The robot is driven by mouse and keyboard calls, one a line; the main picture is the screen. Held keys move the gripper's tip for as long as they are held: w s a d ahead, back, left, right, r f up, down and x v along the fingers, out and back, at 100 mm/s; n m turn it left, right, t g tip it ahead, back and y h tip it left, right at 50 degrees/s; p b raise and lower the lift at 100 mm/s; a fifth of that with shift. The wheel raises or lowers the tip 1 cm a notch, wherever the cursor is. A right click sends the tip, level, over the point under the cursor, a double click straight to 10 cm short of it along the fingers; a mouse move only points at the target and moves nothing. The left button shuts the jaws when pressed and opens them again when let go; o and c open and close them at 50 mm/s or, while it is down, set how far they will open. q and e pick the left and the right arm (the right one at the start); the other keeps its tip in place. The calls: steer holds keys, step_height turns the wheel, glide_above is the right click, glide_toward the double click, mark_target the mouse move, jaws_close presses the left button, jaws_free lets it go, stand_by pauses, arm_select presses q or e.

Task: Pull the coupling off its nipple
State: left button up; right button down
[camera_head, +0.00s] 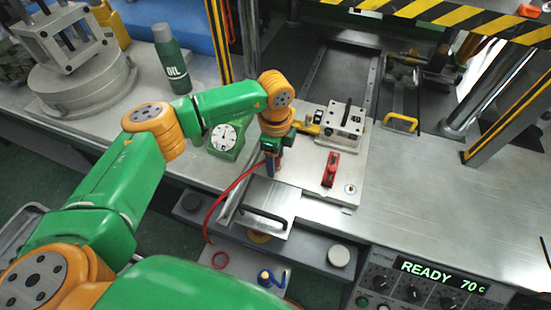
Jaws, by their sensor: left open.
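My left gripper (272,167) points down over the pale plate of the machine, and its jaws are open. A thin red hose (222,192) curves from beside the fingertips down to the front left. The coupling at the hose's upper end is small and mostly hidden by the gripper, and so is the nipple. I cannot tell whether the coupling sits between the fingers or just beside them. My right gripper is not in view.
A metal block with a black handle (265,216) lies just in front of the gripper. A dial gauge (226,139) stands to its left, a clamped mold (343,120) and red clamp (331,170) to its right. An oil bottle (172,62) stands behind. The right bench surface (425,190) is clear.

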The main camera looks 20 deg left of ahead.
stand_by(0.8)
arm_select(q)
jaws_close()
stand_by(1.1)
steer(key=shift+r, duration=0.1)
steer(key=shift+r+p, duration=2.55)
steer(key=shift+r, duration=0.4)
